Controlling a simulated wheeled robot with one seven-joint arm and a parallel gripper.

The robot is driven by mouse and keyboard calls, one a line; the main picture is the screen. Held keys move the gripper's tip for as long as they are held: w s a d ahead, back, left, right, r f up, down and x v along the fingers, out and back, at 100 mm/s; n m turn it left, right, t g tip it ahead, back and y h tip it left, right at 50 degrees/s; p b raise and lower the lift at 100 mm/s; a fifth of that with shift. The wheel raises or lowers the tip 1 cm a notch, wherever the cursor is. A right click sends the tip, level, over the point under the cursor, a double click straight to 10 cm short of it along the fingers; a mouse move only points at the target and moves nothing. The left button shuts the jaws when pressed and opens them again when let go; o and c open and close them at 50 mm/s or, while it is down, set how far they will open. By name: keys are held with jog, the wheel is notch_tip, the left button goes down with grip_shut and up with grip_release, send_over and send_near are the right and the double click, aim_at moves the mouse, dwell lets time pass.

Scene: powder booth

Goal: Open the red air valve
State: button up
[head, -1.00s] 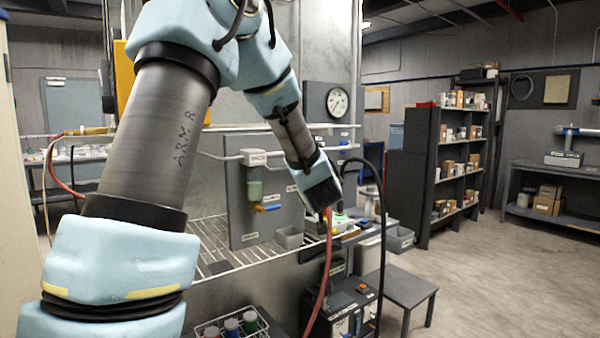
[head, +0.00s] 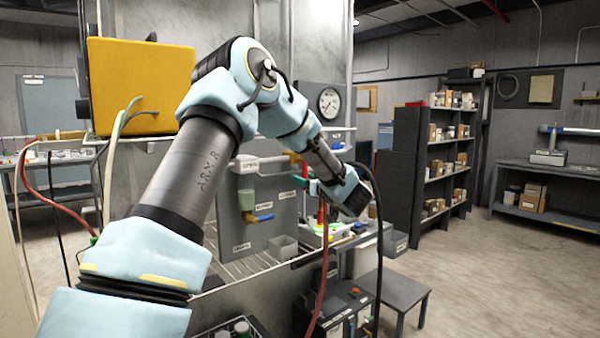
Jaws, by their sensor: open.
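A grey panel (head: 235,201) stands in the booth, behind my arm. My gripper (head: 357,203) is open, right of the panel, pointing down and right. Its fingertips are small and dark, and I see nothing held. Whether it touches anything is unclear.
A black hose (head: 379,250) loops close beside my gripper, and a red hose (head: 322,285) hangs below. A pressure gauge (head: 329,103) is above. A yellow box (head: 140,87) is at the left. A low stool (head: 400,290) stands below; the floor at the right is clear.

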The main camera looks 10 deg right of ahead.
jog(key=shift+p+x, duration=0.35)
jog(key=shift+x, duration=1.15)
jog(key=shift+c, duration=0.2)
grip_shut()
